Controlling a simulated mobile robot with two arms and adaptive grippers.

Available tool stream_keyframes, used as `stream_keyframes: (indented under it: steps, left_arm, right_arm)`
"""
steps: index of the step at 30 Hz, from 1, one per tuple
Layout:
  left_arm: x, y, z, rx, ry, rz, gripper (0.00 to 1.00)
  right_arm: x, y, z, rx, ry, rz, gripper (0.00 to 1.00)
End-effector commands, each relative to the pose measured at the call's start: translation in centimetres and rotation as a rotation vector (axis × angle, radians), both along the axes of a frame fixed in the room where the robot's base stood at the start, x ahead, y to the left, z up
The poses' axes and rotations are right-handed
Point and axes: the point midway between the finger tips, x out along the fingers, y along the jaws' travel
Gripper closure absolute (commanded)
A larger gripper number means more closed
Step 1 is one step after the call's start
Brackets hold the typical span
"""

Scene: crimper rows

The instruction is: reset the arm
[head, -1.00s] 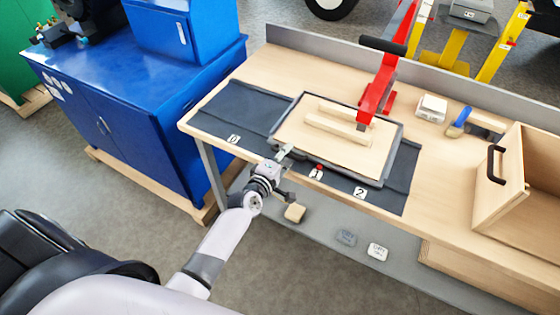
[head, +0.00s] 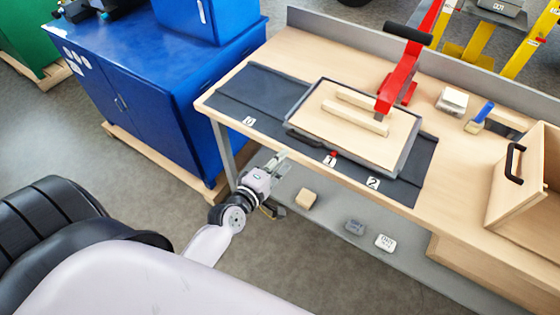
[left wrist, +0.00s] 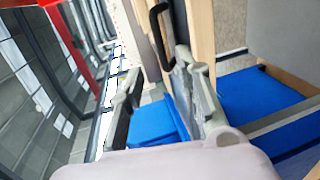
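My left gripper (head: 279,160) is in front of the workbench's front edge, just short of the dark mat (head: 265,88), touching nothing that I can see. In the left wrist view its two fingers (left wrist: 158,98) stand apart with nothing between them, so it is open and empty. My left arm reaches in from the lower left of the head view. My right gripper shows in neither view.
A tray (head: 400,170) with two wooden bars lies on the mat under a red press (head: 400,75). A wooden box (head: 525,190) stands at right. A blue cabinet (head: 160,110) is at left. Small blocks (head: 306,198) lie on the lower shelf. Grey floor is clear below.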

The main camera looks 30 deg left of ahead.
Motion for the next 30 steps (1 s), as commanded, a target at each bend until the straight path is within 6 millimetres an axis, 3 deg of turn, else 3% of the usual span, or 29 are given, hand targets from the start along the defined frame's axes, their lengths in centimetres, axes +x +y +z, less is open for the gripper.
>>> stream_keyframes:
  steps: [10, 14, 17, 19, 23, 26, 30]
  left_arm:
    - [0.0, 0.0, -0.1, 0.002, 0.003, 0.0, 0.69]
    - [-0.4, -0.3, -2.9, 0.058, 0.05, -0.019, 0.69]
    - [-1.6, -0.9, -8.2, 0.17, 0.141, -0.066, 0.69]
    - [-3.2, -1.4, -13.0, 0.279, 0.226, -0.121, 0.69]
    - [-7.6, -2.2, -22.1, 0.501, 0.386, -0.266, 0.69]
    - [-12.0, -2.6, -28.4, 0.664, 0.5, -0.406, 0.69]
    - [-19.5, -2.6, -36.1, 0.88, 0.643, -0.647, 0.69]
  right_arm:
    - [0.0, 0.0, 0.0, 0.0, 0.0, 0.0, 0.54]
    - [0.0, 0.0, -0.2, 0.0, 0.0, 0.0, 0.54]
    - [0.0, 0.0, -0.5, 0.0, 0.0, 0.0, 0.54]
    - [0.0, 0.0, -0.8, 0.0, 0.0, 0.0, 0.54]
    - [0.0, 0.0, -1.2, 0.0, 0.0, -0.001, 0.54]
    - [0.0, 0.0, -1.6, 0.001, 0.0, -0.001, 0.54]
    - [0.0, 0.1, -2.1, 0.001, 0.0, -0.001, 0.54]
